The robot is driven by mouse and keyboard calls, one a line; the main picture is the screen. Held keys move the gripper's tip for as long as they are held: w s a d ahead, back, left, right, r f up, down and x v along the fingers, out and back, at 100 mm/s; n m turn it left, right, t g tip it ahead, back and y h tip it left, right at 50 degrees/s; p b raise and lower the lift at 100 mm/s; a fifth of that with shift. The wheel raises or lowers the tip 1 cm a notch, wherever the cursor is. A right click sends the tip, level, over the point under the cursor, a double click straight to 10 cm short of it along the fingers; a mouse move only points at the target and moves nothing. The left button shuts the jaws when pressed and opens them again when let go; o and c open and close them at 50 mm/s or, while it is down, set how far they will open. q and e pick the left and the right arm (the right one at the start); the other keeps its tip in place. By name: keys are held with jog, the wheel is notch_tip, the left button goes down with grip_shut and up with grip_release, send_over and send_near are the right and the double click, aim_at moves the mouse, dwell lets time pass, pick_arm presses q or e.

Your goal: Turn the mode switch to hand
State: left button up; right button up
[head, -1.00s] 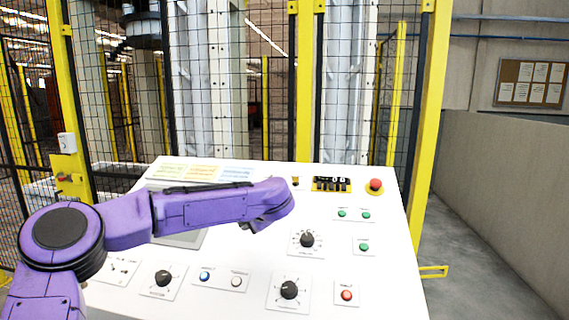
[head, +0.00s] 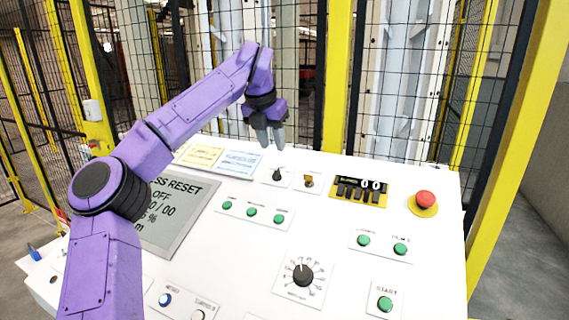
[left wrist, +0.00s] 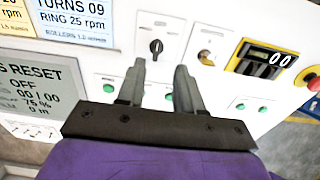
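A small black selector switch (head: 278,174), which I take for the mode switch, is on a white plate near the back of the sloped panel (head: 240,270). In the left wrist view the switch (left wrist: 156,46) shows its knob about upright; its label is too small to read. My left gripper (head: 269,142) is above the panel's back edge, fingers pointing down, just behind and above the switch. In the left wrist view its fingers (left wrist: 160,68) are apart, with nothing between them, and the switch lies beyond the tips. My right gripper is not in view.
A brass key switch (head: 309,181) is just right of the selector. A yellow counter (head: 358,190) and a red mushroom button (head: 425,200) are farther right. Green buttons (head: 252,212), a large dial (head: 303,275) and a grey display (head: 185,215) lie nearer. Yellow-framed mesh fencing stands behind.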

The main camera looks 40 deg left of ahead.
pick_arm(q)
jog(key=p, duration=0.1)
send_over(276, 170)
jog(key=s, duration=0.2)
jog(key=f, duration=0.4)
jog(key=shift+d+f, duration=0.25)
jog(key=shift+f, duration=0.15)
jog(key=x, duration=0.4)
jog(key=shift+w+p, duration=0.3)
jog(key=shift+s+d+r, duration=0.1)
jog(key=shift+s, duration=0.1)
grip_shut()
